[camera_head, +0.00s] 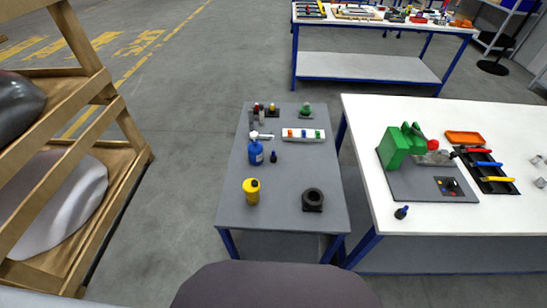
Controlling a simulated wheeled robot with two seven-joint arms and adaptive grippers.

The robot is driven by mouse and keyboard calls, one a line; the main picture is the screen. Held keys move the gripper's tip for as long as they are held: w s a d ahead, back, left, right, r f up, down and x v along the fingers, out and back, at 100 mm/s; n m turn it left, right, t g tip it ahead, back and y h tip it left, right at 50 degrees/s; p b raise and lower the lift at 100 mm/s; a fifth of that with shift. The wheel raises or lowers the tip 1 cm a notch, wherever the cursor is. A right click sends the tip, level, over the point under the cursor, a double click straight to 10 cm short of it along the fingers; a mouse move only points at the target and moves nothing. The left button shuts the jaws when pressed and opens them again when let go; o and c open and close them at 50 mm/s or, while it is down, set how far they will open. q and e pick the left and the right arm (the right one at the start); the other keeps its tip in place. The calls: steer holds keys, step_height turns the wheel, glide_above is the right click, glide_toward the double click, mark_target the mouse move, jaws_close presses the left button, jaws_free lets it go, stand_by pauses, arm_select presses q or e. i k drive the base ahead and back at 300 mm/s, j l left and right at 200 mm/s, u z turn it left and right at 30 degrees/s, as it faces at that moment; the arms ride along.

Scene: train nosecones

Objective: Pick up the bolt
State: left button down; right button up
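No bolt can be made out for certain at this size. A small dark piece with a blue top (401,212) stands near the front left edge of the white table (390,107). Another small dark piece (273,157) stands on the grey table (235,205), just right of a blue bottle (256,152). Either may be the bolt, but I cannot tell. Neither of my grippers is in view.
The grey table also holds a yellow bottle (252,191), a black ring-shaped part (313,199) and a white strip with coloured pieces (303,135). A green machine (396,148) and a tool tray (486,170) are on the white table. A wooden rack (134,168) stands left.

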mark_target(272, 157)
steer(key=l, duration=0.75)
steer(key=k+l+u, duration=0.1)
steer(key=l, duration=0.6)
steer(key=k+l, duration=0.15)
steer(key=l, duration=0.6)
steer(key=u, duration=0.05)
